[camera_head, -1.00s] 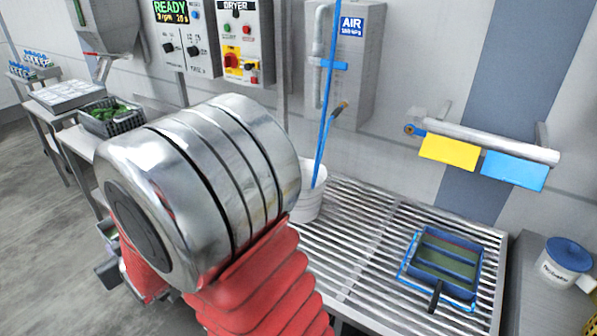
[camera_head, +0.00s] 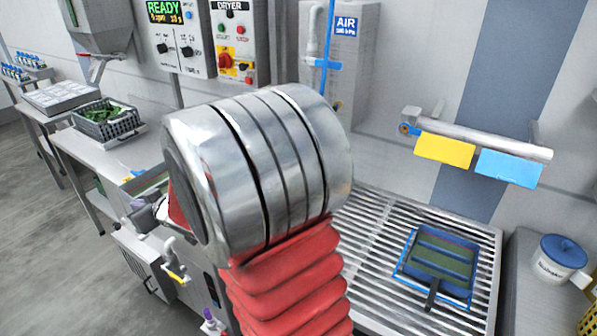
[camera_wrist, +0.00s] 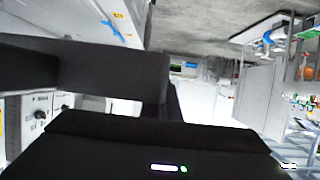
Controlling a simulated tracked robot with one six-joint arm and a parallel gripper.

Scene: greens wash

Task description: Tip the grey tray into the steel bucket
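A dark grey slotted tray (camera_head: 110,128) holding green leaves stands on the left bench. A paler, flat grey tray (camera_head: 62,97) lies on the bench behind it; I cannot tell which one the task names. I cannot make out a steel bucket in either view. My gripper (camera_wrist: 165,100) shows in the wrist view as large dark, blurred shapes. Its fingertips are not clear, and I see nothing held. In the head view my steel and red arm fills the middle and hides what lies behind it.
A slatted steel drain table (camera_head: 370,240) is on the right, with a blue-framed tray (camera_head: 440,262) on it. A white tub with a blue lid (camera_head: 560,260) stands at far right. The dryer panel (camera_head: 235,45) is on the wall. Floor at left is open.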

